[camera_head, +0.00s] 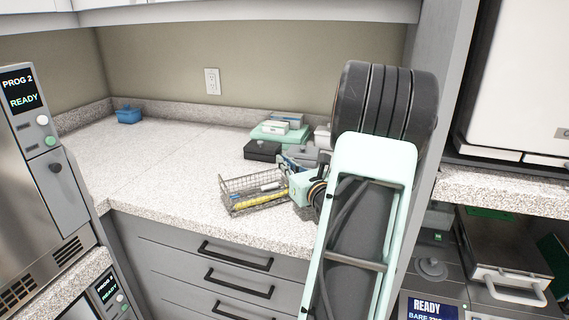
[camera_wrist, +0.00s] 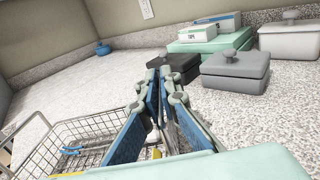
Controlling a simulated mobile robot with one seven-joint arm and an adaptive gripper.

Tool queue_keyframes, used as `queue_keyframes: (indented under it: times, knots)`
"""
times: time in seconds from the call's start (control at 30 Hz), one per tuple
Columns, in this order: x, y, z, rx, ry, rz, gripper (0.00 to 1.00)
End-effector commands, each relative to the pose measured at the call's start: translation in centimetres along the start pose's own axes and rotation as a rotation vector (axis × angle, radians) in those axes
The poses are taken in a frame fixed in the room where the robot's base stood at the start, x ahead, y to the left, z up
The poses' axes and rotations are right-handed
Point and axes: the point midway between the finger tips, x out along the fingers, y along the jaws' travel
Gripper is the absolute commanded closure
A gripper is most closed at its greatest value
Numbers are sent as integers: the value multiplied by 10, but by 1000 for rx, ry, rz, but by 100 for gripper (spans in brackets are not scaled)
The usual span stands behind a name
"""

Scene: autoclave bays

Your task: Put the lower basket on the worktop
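The lower basket (camera_head: 238,187) is a wire basket holding a long yellow item, a white item and a blue item. It is over the front part of the speckled worktop (camera_head: 155,175); whether its base fully rests there is hard to tell. In the wrist view the basket (camera_wrist: 72,132) lies at lower left, its right end partly hidden by my fingers. My gripper (camera_head: 291,180) is at the basket's right end. In the wrist view my gripper (camera_wrist: 160,82) has its blue-padded fingers close together around the basket's end wall; the contact itself is hidden.
Behind the gripper are a black box (camera_head: 262,150), a grey lidded box (camera_wrist: 234,70) and a teal case (camera_head: 281,131). A blue container (camera_head: 128,115) is at the back left. The worktop's left part is clear. An autoclave (camera_head: 30,190) stands left; shelves are right.

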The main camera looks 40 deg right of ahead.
Motion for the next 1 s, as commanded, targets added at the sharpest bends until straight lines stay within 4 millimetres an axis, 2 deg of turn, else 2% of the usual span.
queue_keyframes:
  times: [0.03,0.17,0.53,0.8,1.0]
  knots:
    - [0,0,-1,0,1,0,92]
    - [0,0,0,0,1,0,78]
    - [0,0,5,0,1,0,78]
    - [-46,-1,3,0,1,-3,78]
    - [-70,0,3,0,1,-1,78]
